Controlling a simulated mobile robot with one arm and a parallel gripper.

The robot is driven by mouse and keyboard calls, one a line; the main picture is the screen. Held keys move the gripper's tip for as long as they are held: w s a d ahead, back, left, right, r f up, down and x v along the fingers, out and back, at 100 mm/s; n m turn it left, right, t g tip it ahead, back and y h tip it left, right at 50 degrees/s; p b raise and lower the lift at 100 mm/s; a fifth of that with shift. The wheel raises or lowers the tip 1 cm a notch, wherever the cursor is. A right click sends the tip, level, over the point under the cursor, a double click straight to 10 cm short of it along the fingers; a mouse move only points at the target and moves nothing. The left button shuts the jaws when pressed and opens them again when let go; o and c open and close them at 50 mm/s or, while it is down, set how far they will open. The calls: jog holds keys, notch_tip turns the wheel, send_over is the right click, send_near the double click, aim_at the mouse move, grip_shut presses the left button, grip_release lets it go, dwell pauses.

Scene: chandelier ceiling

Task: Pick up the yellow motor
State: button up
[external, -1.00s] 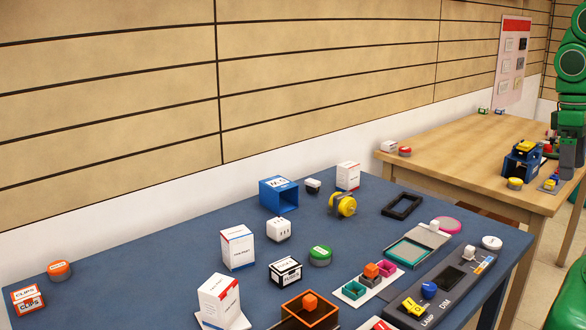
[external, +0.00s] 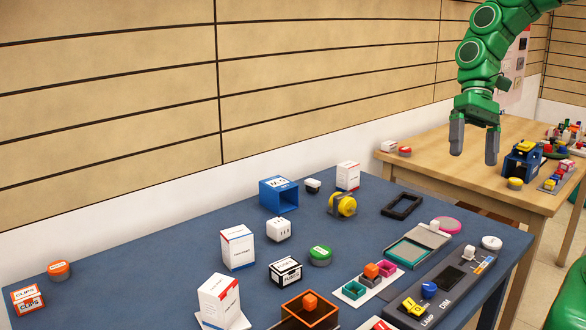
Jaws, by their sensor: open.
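The yellow motor (external: 343,205) is a round yellow piece lying on the blue-topped table, with a darker grey part at its side. It sits between a blue open box and a black frame. My gripper (external: 474,148) hangs in the air at the upper right, fingers pointing down and spread open, with nothing between them. It appears higher than the motor and to its right in the picture. The gap in depth is hard to tell.
Near the motor stand the blue box (external: 279,195), a white-and-red carton (external: 347,177), a small black-and-white item (external: 313,186) and the black frame (external: 402,206). A white cube (external: 279,229) and a green-topped button (external: 320,255) lie nearer. A wooden table (external: 460,165) with objects stands behind.

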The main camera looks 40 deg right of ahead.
jog(key=w+a+f+m+y, duration=0.2)
jog(key=w+f+m+y, duration=0.1)
jog(key=w, duration=0.8)
jog(key=m+t+y, duration=0.4)
jog(key=m+y, duration=0.1)
jog(key=m, duration=0.6)
send_near(344, 193)
jog(key=x, duration=0.4)
jog(key=shift+s+a+f, duration=0.2)
jog(key=shift+s+a, duration=0.15)
jog(key=shift+w+x, duration=0.15)
jog(key=shift+x, duration=1.8)
jog(key=shift+w+x, duration=0.1)
jog(key=shift+x, duration=1.85)
jog(key=shift+r, duration=0.1)
jog(key=c, duration=1.5)
